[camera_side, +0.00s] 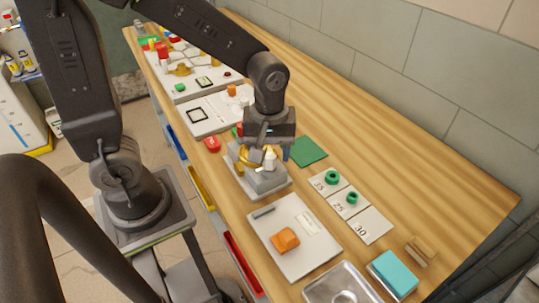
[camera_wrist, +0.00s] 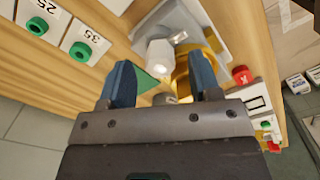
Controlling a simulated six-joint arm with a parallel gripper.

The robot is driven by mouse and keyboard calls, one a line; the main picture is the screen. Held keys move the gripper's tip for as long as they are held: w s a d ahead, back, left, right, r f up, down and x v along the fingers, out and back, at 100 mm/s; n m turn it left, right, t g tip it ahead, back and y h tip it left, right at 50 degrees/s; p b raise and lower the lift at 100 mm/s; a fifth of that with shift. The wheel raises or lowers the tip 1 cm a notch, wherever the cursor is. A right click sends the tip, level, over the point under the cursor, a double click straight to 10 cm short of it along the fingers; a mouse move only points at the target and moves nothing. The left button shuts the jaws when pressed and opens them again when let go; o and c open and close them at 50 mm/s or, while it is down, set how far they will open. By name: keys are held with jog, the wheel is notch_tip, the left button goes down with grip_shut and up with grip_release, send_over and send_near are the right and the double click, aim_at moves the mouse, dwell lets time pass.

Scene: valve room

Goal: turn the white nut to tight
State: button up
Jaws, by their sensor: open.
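The white nut (camera_wrist: 160,52) shows in the wrist view just beyond my fingertips, on a grey fixture with a golden ring-shaped part (camera_wrist: 208,55) beside it. In the side view the nut (camera_side: 270,160) stands at the front right of the fixture (camera_side: 262,182), just under my gripper (camera_side: 257,150). My gripper, also in the wrist view (camera_wrist: 162,72), has its two blue fingers apart with nothing held between them. The nut lies ahead of the gap and appears apart from both fingers. Part of the golden part is hidden behind the right finger.
A green square (camera_side: 308,151) lies behind the fixture. Number plates (camera_side: 368,225), two bearing green rings, stand to its right. A white board (camera_side: 310,258) with an orange block (camera_side: 285,240) lies in front. A red object (camera_side: 212,144) is left. Bare wood is free at the back right.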

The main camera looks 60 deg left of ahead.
jog(key=shift+f, duration=0.85)
jog(key=shift+c, duration=0.2)
jog(key=c, duration=0.9)
